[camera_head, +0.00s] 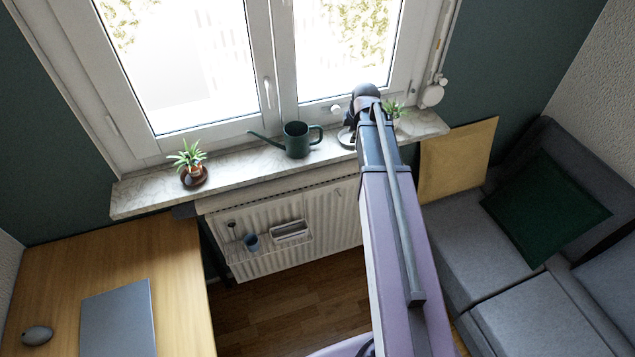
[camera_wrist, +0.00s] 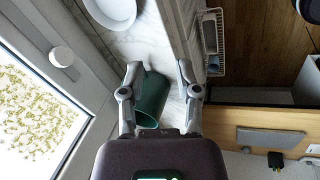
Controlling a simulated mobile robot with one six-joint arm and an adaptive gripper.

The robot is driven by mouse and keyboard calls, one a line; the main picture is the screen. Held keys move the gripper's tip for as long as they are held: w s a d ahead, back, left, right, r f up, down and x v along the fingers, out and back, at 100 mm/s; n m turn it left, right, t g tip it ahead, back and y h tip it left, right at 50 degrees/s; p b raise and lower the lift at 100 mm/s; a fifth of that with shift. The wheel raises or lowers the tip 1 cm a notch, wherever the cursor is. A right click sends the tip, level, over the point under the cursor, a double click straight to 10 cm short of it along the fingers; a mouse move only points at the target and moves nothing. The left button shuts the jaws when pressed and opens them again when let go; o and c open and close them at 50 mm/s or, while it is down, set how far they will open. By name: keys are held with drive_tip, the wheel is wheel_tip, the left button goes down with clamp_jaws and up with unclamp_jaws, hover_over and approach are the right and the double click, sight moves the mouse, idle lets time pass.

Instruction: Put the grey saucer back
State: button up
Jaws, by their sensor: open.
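A pale grey round dish, likely the grey saucer (camera_wrist: 112,10), lies on the marble windowsill (camera_wrist: 150,32) at the top edge of the wrist view, partly cut off. In the head view a grey saucer (camera_head: 345,139) shows on the sill, partly hidden by my arm, right of the green watering can (camera_head: 297,140). My gripper (camera_wrist: 158,68) is open and empty in the wrist view. The green can (camera_wrist: 153,92) shows between its fingers, beyond them; I cannot tell how far. The dish is ahead of the fingertips, apart from them. My gripper is hidden in the head view.
A potted plant (camera_head: 189,160) on a brown saucer stands at the sill's left end; another plant (camera_head: 393,110) stands right of my arm. The window is behind the sill. Below are a radiator (camera_head: 338,220) with a small rack, and a desk (camera_head: 180,265) at left.

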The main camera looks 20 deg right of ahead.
drive_tip(key=s+a+m+g, duration=0.3)
drive_tip(key=s+a+m, duration=1.2)
drive_tip(key=s+a, duration=0.3)
drive_tip(key=shift+a+f+g, duration=0.3)
drive_tip(key=shift+f, duration=0.15)
